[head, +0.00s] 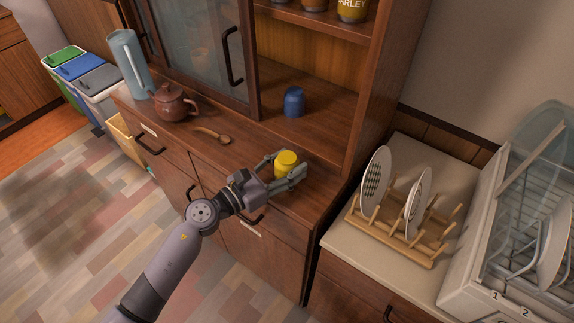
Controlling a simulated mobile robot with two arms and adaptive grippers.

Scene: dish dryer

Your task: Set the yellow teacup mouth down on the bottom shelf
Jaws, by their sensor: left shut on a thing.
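The yellow teacup (286,162) is in my left gripper (288,172), whose fingers are shut around it. The cup is over the front part of the wooden cabinet's counter (240,158). I cannot tell whether it touches the wood, and its lower part is hidden by the fingers. The bottom shelf (325,112) of the open cabinet section lies behind it. A blue cup (294,102) stands on that shelf, apart from the yellow cup. My right gripper is not in view.
A brown teapot (174,103), a wooden spoon (213,135) and a pale blue pitcher (127,64) are on the counter at left. A glass door (203,50) closes the left section. A wooden plate rack (410,232) with plates and a dish dryer (510,270) stand at right.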

